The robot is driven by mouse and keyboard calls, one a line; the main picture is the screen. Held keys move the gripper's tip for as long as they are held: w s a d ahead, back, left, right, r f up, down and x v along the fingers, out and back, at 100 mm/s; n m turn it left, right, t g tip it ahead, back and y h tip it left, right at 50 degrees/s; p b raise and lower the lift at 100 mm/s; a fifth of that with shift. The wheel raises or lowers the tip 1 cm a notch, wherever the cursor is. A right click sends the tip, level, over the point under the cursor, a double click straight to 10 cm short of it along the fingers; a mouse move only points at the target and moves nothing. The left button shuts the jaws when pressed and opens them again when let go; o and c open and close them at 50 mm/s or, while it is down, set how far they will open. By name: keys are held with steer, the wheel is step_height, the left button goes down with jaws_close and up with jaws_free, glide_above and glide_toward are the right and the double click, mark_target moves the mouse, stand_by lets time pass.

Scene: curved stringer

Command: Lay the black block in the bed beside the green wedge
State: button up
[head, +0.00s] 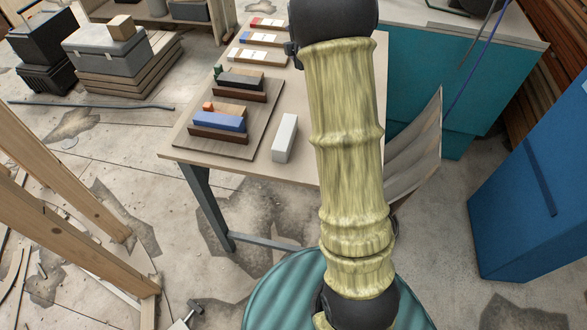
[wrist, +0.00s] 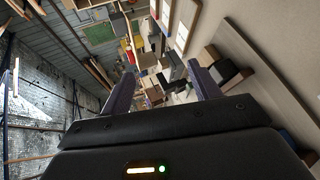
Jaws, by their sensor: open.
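The black block (head: 240,79) lies lengthwise on the rear dark brown bed (head: 240,94) on the table board. The small green wedge (head: 218,71) is at its left end, close beside it. I cannot tell whether the block is fully seated. In the wrist view, my gripper (wrist: 161,74) is open with nothing between its fingers. A dark block, apparently the black one (wrist: 222,71), shows just beyond the right finger, apart from it as far as I can tell. My gripper is out of the head view.
A blue block (head: 219,121) with an orange wedge (head: 208,106) sits on the front bed. A white block (head: 285,138) stands on the table (head: 305,165) to the right. Trays with coloured labels (head: 262,40) line the back. A teal cabinet (head: 430,85) is at right.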

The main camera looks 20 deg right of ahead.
steer(key=s+a+f+m+g, duration=0.2)
steer(key=s+m, duration=0.4)
steer(key=s, duration=0.6)
steer(key=s+a+f+m+g, duration=0.3)
steer(key=s+a+m+g, duration=0.2)
steer(key=s, duration=0.7)
steer(key=s+a+f+m+g, duration=0.3)
steer(key=s+a+m, duration=0.3)
steer(key=s, duration=0.6)
steer(key=shift+a+f+m+g, duration=0.15)
steer(key=shift+a+m+g, duration=0.1)
steer(key=shift+m+g, duration=0.2)
